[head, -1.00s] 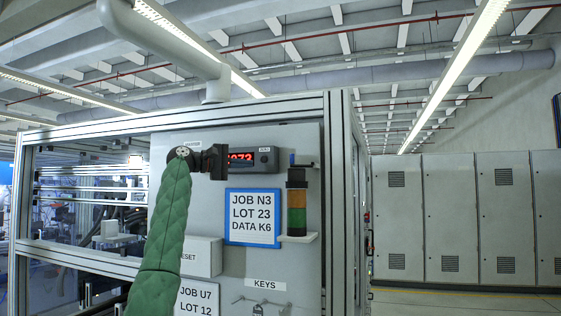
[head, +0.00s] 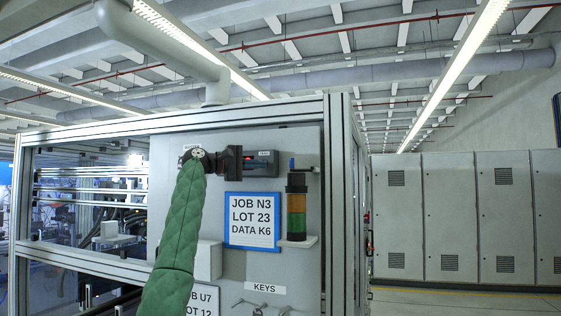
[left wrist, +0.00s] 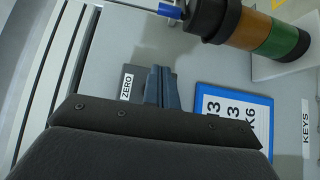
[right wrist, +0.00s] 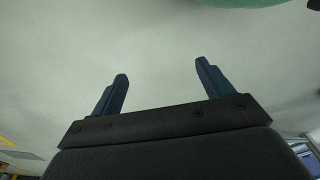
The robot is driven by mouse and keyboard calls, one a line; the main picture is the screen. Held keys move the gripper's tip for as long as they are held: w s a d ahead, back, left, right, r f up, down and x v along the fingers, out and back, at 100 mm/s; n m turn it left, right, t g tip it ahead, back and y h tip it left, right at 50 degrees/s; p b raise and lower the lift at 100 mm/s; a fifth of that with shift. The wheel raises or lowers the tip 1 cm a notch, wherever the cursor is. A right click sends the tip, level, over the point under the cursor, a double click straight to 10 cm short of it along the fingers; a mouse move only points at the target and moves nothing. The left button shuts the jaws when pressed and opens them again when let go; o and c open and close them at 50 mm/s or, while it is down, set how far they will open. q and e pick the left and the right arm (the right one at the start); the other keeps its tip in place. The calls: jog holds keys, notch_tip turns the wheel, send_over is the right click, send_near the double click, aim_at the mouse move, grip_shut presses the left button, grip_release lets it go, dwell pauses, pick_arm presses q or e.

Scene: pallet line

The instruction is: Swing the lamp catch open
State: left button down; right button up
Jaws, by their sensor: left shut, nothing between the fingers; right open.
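The lamp (head: 297,212) is an upright stack with a black top, an orange band and a green band on a small white shelf, at the panel's right. The lamp catch (head: 292,163) shows as a small blue piece at the lamp's top. The left wrist view also shows the lamp (left wrist: 257,30) and the blue catch (left wrist: 169,11). My left gripper (head: 246,163) is shut and empty, left of the catch and apart from it, in front of the counter display. Its fingers (left wrist: 161,80) are together in the left wrist view. My right gripper (right wrist: 161,70) is open and empty.
A blue-framed job card (head: 253,246) is left of the lamp, below my left gripper. The counter display (head: 265,168) is partly hidden behind it. An aluminium frame post (head: 338,210) stands right of the lamp. A KEYS label (head: 266,288) is lower down.

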aim_at(273, 164)
pick_arm(q)
jog(key=p+x, duration=0.2)
jog(key=x, duration=0.3)
jog(key=shift+d+r, duration=0.1)
jog(key=shift+d, duration=0.05)
jog(key=s+d+p, duration=0.2)
jog(key=s, duration=0.1)
jog(key=shift+d, duration=0.3)
pick_arm(e)
jog(key=s+d+f, duration=0.3)
jog(key=s+f, duration=0.1)
jog(key=f, duration=0.4)
jog(key=shift+s+d+f, duration=0.2)
jog(key=shift+s+d, duration=0.15)
pick_arm(q)
jog(key=shift+s, duration=0.15)
pick_arm(e)
jog(key=shift+w+d+f, duration=0.1)
jog(key=shift+w, duration=0.05)
